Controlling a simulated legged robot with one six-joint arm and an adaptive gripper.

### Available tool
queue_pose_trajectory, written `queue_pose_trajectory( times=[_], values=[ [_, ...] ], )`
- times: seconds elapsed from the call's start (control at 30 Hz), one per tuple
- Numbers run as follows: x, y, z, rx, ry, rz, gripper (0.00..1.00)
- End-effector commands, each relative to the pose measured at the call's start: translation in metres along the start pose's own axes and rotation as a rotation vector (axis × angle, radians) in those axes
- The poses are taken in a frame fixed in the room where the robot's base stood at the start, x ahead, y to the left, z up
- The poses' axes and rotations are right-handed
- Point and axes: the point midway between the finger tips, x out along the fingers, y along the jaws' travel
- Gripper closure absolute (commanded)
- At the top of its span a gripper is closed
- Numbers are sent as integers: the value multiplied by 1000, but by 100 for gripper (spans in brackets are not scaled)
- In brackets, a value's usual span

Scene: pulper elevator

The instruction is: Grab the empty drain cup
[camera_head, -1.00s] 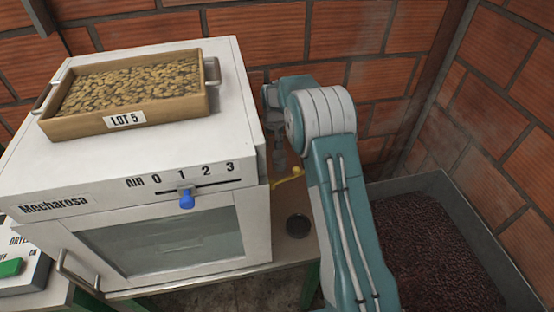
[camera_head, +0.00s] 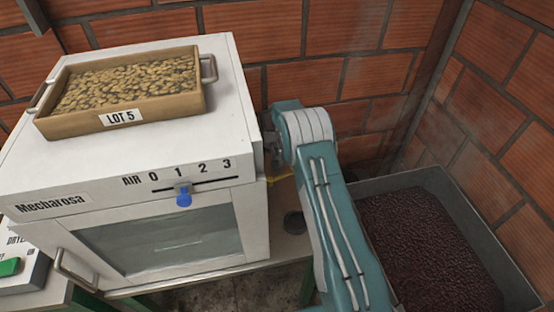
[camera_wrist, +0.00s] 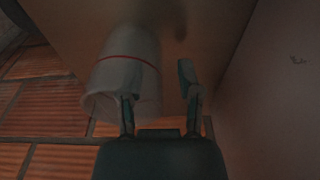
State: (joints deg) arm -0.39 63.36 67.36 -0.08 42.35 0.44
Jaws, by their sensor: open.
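In the wrist view a pale, translucent cup (camera_wrist: 126,72) with a red line around it shows left of centre, its wide rim toward the lower left. I cannot see what is inside it. My gripper (camera_wrist: 158,82) is open. Its left finger overlaps the cup's right side in the picture, and the right finger stands clear to the right of the cup. I cannot tell whether the left finger touches it. In the head view the cup does not show, and my fingertips are hidden beside the white dryer and behind my arm.
The white dryer (camera_head: 225,150) bears a wooden tray (camera_head: 150,122) of beans labelled LOT 5. A grey bin (camera_head: 400,182) of dark material stands right, by brick walls.

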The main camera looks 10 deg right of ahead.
Motion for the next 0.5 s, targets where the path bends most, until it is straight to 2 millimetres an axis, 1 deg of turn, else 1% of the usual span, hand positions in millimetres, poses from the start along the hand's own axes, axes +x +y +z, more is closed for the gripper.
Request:
queue_pose_trajectory(
  times=[0.17,0.2,0.27,0.3,0.5],
  values=[
    [0,0,0,0,1,0,54],
    [0,0,0,0,1,0,63],
    [0,0,0,0,1,0,90],
    [0,0,0,0,1,0,100],
    [0,0,0,0,1,0,100]
  ],
)
